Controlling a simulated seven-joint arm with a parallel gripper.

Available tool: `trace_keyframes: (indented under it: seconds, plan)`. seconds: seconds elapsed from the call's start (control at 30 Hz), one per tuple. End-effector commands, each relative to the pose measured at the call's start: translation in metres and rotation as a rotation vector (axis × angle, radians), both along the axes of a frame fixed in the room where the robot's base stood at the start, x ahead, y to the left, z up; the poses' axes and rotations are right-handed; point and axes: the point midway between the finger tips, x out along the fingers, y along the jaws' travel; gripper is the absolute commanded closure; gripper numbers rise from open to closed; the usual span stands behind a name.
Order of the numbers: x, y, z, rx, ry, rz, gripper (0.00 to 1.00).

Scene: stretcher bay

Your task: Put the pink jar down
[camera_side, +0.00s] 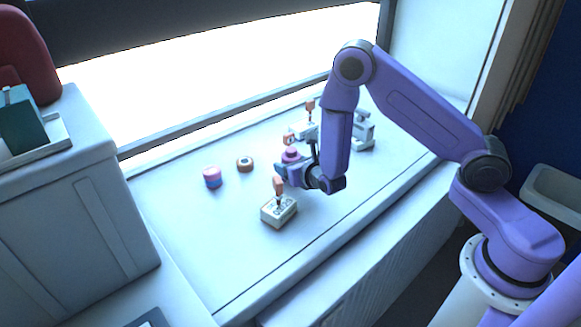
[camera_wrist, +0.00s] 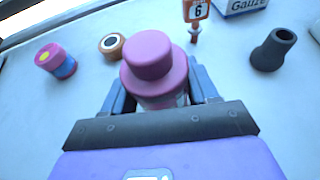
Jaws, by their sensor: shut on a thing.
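The pink jar (camera_wrist: 153,68), with a narrower pink lid, stands between the two blue-grey fingers of my gripper (camera_wrist: 160,92) in the wrist view. My gripper is shut on it. In the side view the jar's pink top (camera_side: 290,154) shows just above my gripper (camera_side: 284,169), which reaches in low over the bench from the right. The jar looks about upright. Its lower part is hidden by the fingers and palm, so I cannot tell whether its base touches the bench.
A pink-and-blue jar (camera_side: 212,177) and an orange roll (camera_side: 245,164) stand to the left. A box (camera_side: 278,212) with an orange tag stands in front. The wrist view shows a "6" tag (camera_wrist: 196,12), a gauze box (camera_wrist: 241,6) and a dark fitting (camera_wrist: 273,50). The bench's front left is clear.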

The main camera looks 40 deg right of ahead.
Motion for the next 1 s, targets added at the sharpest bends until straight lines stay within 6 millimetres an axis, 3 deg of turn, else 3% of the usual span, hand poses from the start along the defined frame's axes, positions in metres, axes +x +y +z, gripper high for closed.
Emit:
trace_keyframes:
  seconds: [0.5, 0.53, 0.6, 1.0]
  plan:
    - [-0.0004, 0.0002, -0.0101, 0.000, 0.000, 0.001, 0.75]
    - [-0.0004, 0.0002, -0.0101, 0.001, 0.000, 0.001, 0.35]
    - [-0.0004, 0.0003, -0.0099, 0.001, 0.000, 0.001, 0.16]
    - [-0.0012, 0.0007, -0.0054, 0.001, -0.001, 0.001, 0.16]
